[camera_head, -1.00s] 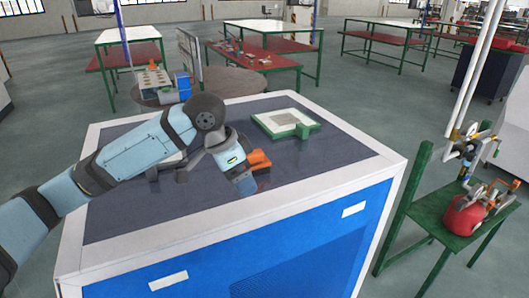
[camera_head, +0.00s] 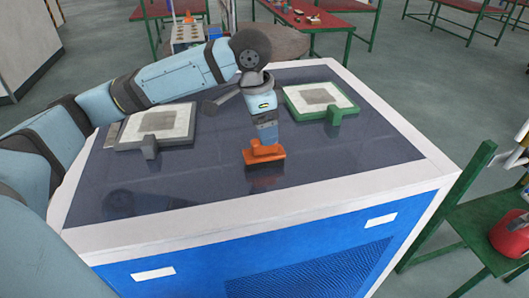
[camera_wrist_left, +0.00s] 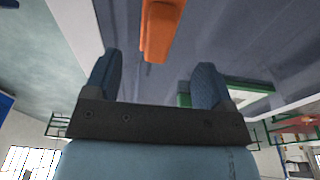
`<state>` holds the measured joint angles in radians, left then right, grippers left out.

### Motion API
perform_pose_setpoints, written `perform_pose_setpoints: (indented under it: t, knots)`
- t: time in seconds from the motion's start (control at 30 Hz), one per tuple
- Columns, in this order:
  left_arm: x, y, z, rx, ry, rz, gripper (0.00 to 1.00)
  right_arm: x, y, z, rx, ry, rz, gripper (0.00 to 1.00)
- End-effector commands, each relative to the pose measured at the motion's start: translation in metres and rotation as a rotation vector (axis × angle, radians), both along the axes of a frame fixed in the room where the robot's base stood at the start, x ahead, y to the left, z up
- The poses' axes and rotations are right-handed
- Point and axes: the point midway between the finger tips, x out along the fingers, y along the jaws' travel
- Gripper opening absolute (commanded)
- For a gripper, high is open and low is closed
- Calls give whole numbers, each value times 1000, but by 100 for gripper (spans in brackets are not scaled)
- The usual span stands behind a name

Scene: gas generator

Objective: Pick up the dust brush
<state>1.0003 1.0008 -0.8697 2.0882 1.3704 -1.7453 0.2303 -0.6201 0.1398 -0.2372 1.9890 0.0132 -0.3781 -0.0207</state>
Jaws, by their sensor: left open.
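The dust brush (camera_head: 264,154) has an orange handle and a dark underside. It rests on the dark top of the blue cabinet, near the middle. My left gripper (camera_head: 266,138) hangs just behind and above it in the head view, its tips partly hard to make out. In the left wrist view, the orange brush (camera_wrist_left: 160,30) shows beyond the gap between the two open blue fingers of the left gripper (camera_wrist_left: 156,78). Nothing is between the fingers. My right gripper is not in view.
The cabinet's dark top (camera_head: 200,190) has a white rim. A grey-framed pad (camera_head: 160,122) lies back left and a green-framed pad (camera_head: 318,101) back right. A green stand (camera_head: 480,210) with a red object is at the right. The cabinet top's front is clear.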

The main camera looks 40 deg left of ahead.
Motion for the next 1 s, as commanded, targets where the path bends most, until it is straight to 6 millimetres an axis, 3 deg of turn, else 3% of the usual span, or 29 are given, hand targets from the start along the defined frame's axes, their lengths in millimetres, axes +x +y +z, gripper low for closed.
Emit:
perform_pose_setpoints:
  t: [0.23,0.5,0.8,0.87,1.0]
  knots:
    - [0,-1,-19,1,1,0,77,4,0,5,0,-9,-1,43]
    - [-2,-3,-57,-1,1,-1,77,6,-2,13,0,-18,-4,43]
    - [-1,-4,-63,0,-2,-2,77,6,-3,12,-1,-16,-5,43]
    - [-1,-4,-63,0,-2,-2,65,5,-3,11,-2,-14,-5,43]
    - [-1,-4,-63,0,-2,-2,33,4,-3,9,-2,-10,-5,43]
